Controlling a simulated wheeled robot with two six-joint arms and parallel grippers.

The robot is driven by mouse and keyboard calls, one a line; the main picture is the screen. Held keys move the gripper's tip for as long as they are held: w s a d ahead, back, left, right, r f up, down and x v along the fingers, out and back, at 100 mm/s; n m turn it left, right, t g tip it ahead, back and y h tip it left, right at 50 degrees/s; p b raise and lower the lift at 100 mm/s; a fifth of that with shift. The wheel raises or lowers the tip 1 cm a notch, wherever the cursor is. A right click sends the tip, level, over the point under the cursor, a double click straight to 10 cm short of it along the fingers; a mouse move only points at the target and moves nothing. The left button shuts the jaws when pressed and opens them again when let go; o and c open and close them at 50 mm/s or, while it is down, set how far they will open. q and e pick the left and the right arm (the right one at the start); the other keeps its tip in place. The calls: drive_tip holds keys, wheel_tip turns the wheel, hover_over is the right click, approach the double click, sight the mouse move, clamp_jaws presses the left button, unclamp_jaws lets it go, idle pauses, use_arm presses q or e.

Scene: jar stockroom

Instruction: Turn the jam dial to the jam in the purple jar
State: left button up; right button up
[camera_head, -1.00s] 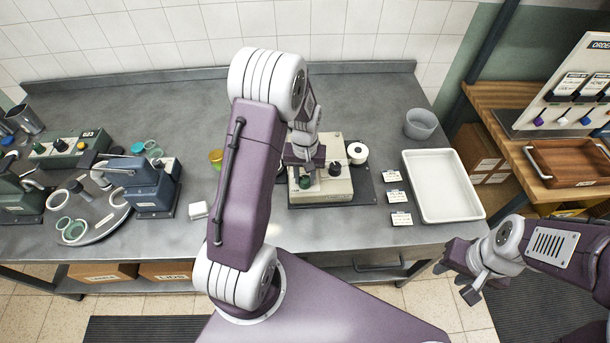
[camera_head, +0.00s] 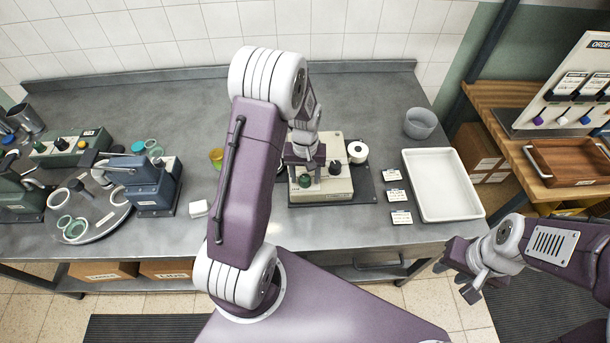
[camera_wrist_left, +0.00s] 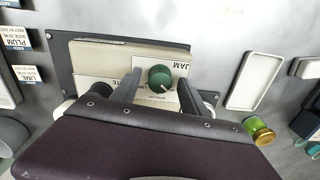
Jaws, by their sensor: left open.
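The jam dial (camera_wrist_left: 160,77) is a round green knob with a pale pointer mark. It sits on a cream machine (camera_head: 325,188) beside a label reading JAM; the knob also shows in the head view (camera_head: 305,181). My left gripper (camera_wrist_left: 158,82) is open, its two fingers on either side of the dial; I cannot tell whether they touch it. It comes down over the machine in the head view (camera_head: 305,168). My right gripper (camera_head: 455,282) is open and empty, off the table's front edge. I see no jar that is clearly purple.
A black knob (camera_head: 335,168) and a white roll (camera_head: 357,152) are on the machine's right side. Label cards (camera_head: 396,195) and a white tray (camera_head: 445,188) lie right of it. An order board (camera_head: 570,85) stands far right.

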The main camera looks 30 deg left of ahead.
sight(305, 178)
use_arm(q)
wheel_tip(305, 178, up, 9)
drive_tip(key=shift+r+b, duration=0.1)
drive_tip(key=shift+b, duration=0.25)
